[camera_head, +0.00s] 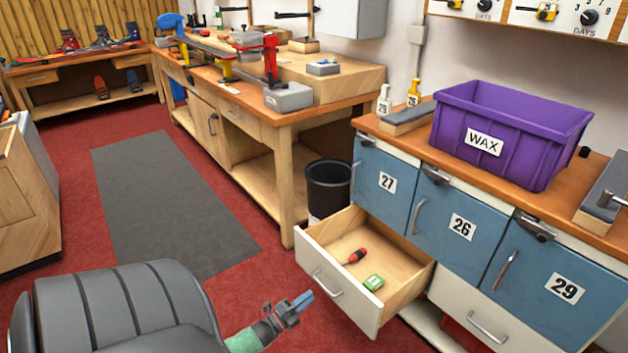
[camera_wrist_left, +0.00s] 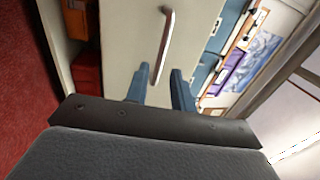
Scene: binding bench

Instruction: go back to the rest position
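My left gripper (camera_head: 303,301) is in front of an open wooden drawer (camera_head: 318,285), a little to the left of its handle (camera_head: 327,285). In the left wrist view its two blue fingers (camera_wrist_left: 160,90) stand apart, and the drawer's metal handle (camera_wrist_left: 165,40) shows ahead of and between them. Nothing is gripped. I cannot tell the exact gap between fingertips and handle. The right gripper is not in view.
A purple WAX crate (camera_head: 510,130) stands on the cabinet top. A black bin (camera_head: 328,185) is behind the drawer. Red floor (camera_head: 250,280) is clear to the left.

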